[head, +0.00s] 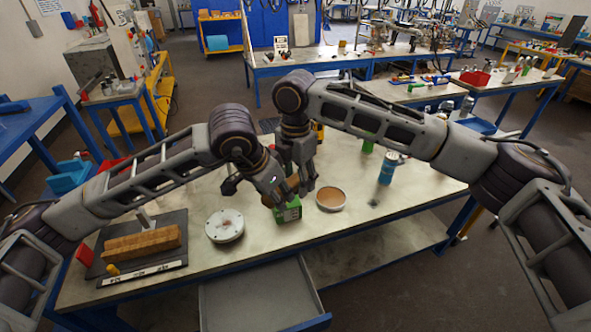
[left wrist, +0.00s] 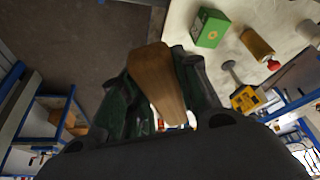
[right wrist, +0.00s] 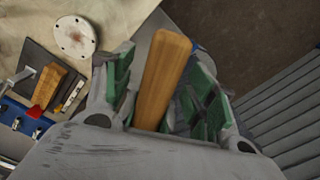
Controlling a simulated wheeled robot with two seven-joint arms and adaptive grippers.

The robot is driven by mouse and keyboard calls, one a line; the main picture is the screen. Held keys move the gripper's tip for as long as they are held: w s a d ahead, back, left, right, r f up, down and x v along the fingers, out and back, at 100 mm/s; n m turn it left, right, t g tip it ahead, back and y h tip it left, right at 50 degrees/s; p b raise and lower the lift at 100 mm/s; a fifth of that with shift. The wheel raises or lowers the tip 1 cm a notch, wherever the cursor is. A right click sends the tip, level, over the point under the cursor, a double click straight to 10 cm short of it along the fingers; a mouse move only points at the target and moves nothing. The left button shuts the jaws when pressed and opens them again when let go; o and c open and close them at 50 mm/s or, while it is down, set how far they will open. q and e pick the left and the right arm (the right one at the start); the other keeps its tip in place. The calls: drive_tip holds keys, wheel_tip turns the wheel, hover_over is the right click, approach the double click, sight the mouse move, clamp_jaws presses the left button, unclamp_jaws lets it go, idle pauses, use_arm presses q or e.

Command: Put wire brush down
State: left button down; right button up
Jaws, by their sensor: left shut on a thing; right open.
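The wire brush shows as a wooden handle between my grippers; its bristles are hidden in all views. My left gripper (head: 272,196) is shut on it, and the handle (left wrist: 156,78) stands up between the fingers in the left wrist view. My right gripper (head: 305,184) is open, close beside the left one. In the right wrist view the handle (right wrist: 165,75) lies between the spread fingers; I cannot tell whether they touch it. Both grippers are above the worktable (head: 340,235), near the green box (head: 288,212).
A white flanged disc (head: 225,226) and a dark board (head: 110,236) bearing a wooden block (head: 142,243) stand left on the table. A round brown-topped dish (head: 331,198) and a blue can (head: 387,168) stand right. An open drawer (head: 258,297) juts out in front. Bare tabletop shows at front right.

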drive_tip(key=shift+f, duration=0.35)
drive_tip(key=c, duration=1.1)
use_arm(q)
drive_tip(key=c, duration=1)
unclamp_jaws()
use_arm(e)
drive_tip(key=shift+c, duration=0.8)
use_arm(q)
drive_tip(key=shift+r, duration=0.15)
drive_tip(key=v, duration=1.1)
drive_tip(key=shift+a+r, duration=0.1)
drive_tip(key=shift+r, duration=0.25)
drive_tip(key=shift+a, duration=0.1)
